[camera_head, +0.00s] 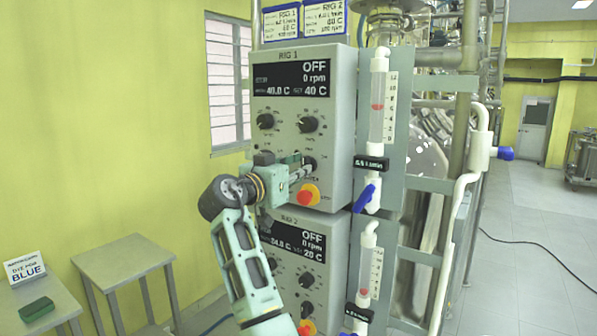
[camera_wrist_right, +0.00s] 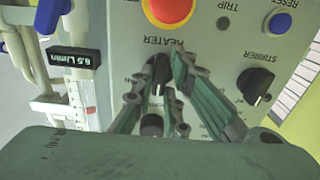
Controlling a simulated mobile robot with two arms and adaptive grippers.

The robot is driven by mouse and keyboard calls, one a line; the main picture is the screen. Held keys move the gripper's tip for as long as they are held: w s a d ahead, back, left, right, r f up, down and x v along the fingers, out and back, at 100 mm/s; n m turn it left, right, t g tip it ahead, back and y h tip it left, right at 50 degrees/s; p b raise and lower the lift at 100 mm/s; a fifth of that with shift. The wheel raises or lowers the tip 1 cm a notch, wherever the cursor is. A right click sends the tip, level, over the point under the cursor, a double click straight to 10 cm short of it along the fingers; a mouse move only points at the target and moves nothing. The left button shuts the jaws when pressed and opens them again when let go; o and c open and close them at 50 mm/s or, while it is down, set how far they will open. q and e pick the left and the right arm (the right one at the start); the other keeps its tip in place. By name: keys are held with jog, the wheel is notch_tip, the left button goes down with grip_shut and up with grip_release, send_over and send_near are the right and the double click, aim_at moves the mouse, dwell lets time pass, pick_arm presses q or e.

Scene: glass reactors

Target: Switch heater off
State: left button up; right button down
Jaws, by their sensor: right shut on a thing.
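The RIG 1 control panel (camera_head: 342,150) is a grey box with a dark display (camera_head: 292,78) reading OFF, 0 rpm, 40.0 C and set 40 C. My right gripper (camera_head: 303,170) reaches its lower part from the left. In the right wrist view, which is upside down, the black heater knob (camera_wrist_right: 160,68) sits between the fingers of my right gripper (camera_wrist_right: 157,78), which are shut on it. The HEATER label shows beside the knob. The black stirrer knob (camera_wrist_right: 255,84) stands apart from the fingers. My left gripper is not in view.
A red emergency button (camera_head: 307,196) with a yellow surround sits just below the gripper. The RIG 2 panel (camera_head: 340,250) is underneath. A flow meter (camera_head: 378,105) with a blue valve handle (camera_head: 364,198) stands to the right. Small tables (camera_head: 125,256) stand at left.

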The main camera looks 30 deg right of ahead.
dwell(0.3)
jog(key=c, duration=1.7)
grip_release()
jog(key=shift+c, duration=0.2)
jog(key=v, duration=1.2)
jog(key=shift+f, duration=0.1)
